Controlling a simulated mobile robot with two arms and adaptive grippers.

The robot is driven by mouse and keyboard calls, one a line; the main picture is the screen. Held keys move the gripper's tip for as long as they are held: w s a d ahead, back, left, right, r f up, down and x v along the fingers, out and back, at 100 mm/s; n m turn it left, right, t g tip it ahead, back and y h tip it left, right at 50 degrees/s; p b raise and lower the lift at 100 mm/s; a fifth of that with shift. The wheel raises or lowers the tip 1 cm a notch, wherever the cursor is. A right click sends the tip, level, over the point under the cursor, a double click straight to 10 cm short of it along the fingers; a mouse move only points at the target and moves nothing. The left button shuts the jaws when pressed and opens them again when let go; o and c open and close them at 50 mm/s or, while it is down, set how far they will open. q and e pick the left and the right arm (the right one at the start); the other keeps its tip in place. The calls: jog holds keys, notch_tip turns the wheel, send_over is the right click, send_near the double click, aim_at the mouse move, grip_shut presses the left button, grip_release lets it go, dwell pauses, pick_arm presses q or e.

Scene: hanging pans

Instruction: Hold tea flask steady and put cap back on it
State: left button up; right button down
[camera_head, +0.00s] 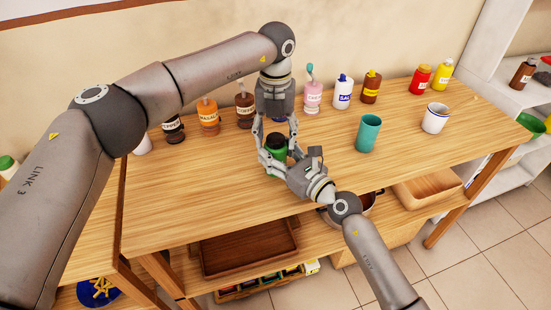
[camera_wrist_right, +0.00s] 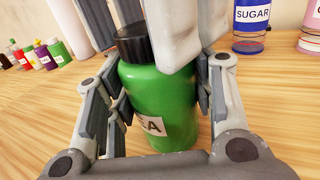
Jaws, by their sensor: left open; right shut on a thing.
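The green tea flask (camera_wrist_right: 160,100) stands upright on the wooden table, its label partly hidden. My right gripper (camera_head: 282,166) is shut around its body from the front right. The black cap (camera_wrist_right: 133,43) rests upright on the flask's top; I cannot tell whether it is fully seated. My left gripper (camera_head: 277,138) points down from above and is open. Its fingers come down on both sides of the cap in the right wrist view, and one partly covers the cap and flask. In the head view the flask (camera_head: 276,144) shows between both grippers.
Several labelled bottles, including a sugar bottle (camera_head: 343,92), stand along the back of the table. A teal cup (camera_head: 368,133) and a white mug (camera_head: 435,118) stand to the right. The table (camera_head: 190,185) is clear at front left. A brown tray (camera_head: 250,248) is on the shelf below.

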pick_arm(q)
jog(key=c, duration=1.1)
jog(key=shift+o, duration=0.2)
jog(key=m, duration=1.1)
jog(key=shift+m, duration=0.3)
jog(key=o, duration=1.2)
jog(key=shift+r, duration=0.1)
notch_tip(320, 180, up, 12)
jog(key=shift+f, duration=0.1)
pick_arm(e)
jog(key=c, duration=0.6)
grip_release()
jog(key=shift+o, duration=0.2)
